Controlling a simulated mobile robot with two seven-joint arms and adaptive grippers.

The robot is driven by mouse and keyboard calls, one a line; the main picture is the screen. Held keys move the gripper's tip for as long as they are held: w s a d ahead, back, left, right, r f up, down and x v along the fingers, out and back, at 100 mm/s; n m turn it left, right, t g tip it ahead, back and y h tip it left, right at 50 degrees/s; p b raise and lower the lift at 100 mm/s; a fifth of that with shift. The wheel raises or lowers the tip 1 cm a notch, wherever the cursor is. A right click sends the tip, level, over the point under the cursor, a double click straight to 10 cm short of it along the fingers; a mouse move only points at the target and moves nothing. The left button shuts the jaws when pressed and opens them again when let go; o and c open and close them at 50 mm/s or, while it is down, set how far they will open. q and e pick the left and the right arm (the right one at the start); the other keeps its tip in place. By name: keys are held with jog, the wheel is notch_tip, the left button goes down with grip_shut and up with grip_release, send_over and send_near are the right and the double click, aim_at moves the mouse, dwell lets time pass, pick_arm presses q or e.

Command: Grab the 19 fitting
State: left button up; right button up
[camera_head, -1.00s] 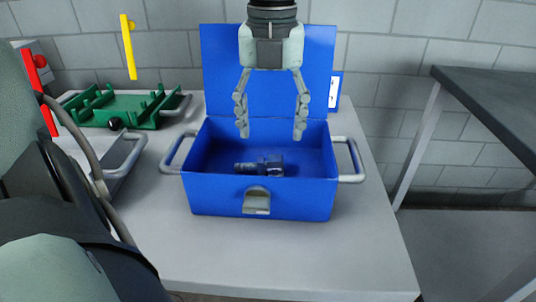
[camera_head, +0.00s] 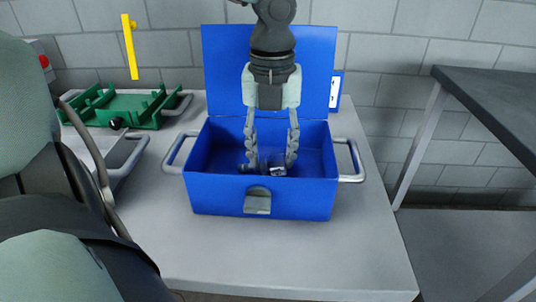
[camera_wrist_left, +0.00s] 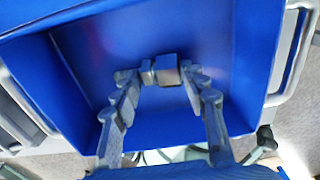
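A metal fitting (camera_head: 279,171) lies on the floor of the blue box (camera_head: 205,197). It also shows in the left wrist view (camera_wrist_left: 166,69) as a grey blocky part with a narrower section to its left. My left gripper (camera_head: 272,166) points down into the box with its fingers on either side of the fitting. In the left wrist view the fingertips (camera_wrist_left: 159,76) are very close to its sides; I cannot tell whether they grip it. No size number is readable on the fitting. My right gripper is not in view.
The box has its lid (camera_head: 228,75) raised at the back, side handles (camera_head: 352,162) and a front latch (camera_head: 257,201). A green rack (camera_head: 135,105) stands at the back left of the grey table (camera_head: 290,255). A dark table (camera_head: 495,100) stands to the right.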

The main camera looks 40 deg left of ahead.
pick_arm(q)
jog(key=shift+s+f, duration=0.1)
jog(key=shift+f, duration=0.05)
jog(key=c, duration=0.5)
